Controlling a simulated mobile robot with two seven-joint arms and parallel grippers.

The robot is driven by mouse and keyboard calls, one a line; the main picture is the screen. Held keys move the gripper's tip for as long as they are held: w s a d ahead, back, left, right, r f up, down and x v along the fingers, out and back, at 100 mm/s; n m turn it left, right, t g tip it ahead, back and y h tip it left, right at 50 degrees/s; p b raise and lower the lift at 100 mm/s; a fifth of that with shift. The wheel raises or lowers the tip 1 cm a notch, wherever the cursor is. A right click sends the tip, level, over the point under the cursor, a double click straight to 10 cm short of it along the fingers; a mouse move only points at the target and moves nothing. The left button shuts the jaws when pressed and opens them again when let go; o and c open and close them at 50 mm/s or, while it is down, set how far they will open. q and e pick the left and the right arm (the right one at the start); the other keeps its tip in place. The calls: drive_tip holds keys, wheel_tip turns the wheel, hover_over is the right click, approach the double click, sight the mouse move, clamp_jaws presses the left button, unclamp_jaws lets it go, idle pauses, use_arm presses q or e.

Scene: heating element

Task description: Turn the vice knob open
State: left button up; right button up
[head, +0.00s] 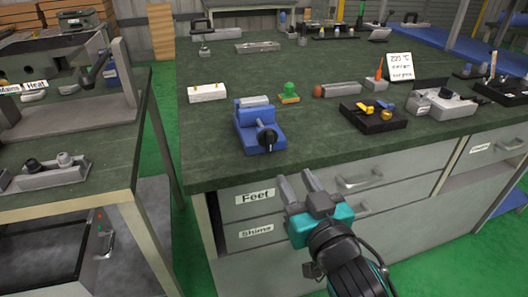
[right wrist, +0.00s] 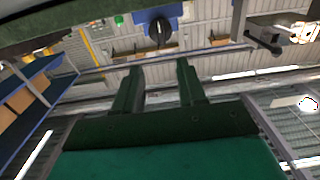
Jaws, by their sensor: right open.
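A blue vice (head: 260,122) sits at the front edge of the dark green bench top, with its black knob (head: 267,139) on the side facing me. My right gripper (head: 298,181) is open and empty in front of the drawers, below and a little right of the knob, apart from it. In the right wrist view, the vice (right wrist: 142,20) and its knob (right wrist: 160,32) show at the top, beyond the two spread fingers (right wrist: 159,75). My left gripper is in neither view.
A white block (head: 207,93), a green piece (head: 289,91) and a black tray with yellow parts (head: 374,115) stand around the vice. Drawers labelled Feet (head: 256,197) and Shims (head: 256,233) lie under the bench edge. Another workbench (head: 75,160) stands at left.

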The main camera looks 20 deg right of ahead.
sight(271, 139)
drive_tip(key=w, duration=0.8)
drive_tip(key=w+b, duration=0.1)
drive_tip(key=w, duration=0.3)
drive_tip(key=shift+w+a+r, duration=0.2)
drive_tip(key=shift+w+a, duration=0.15)
clamp_jaws()
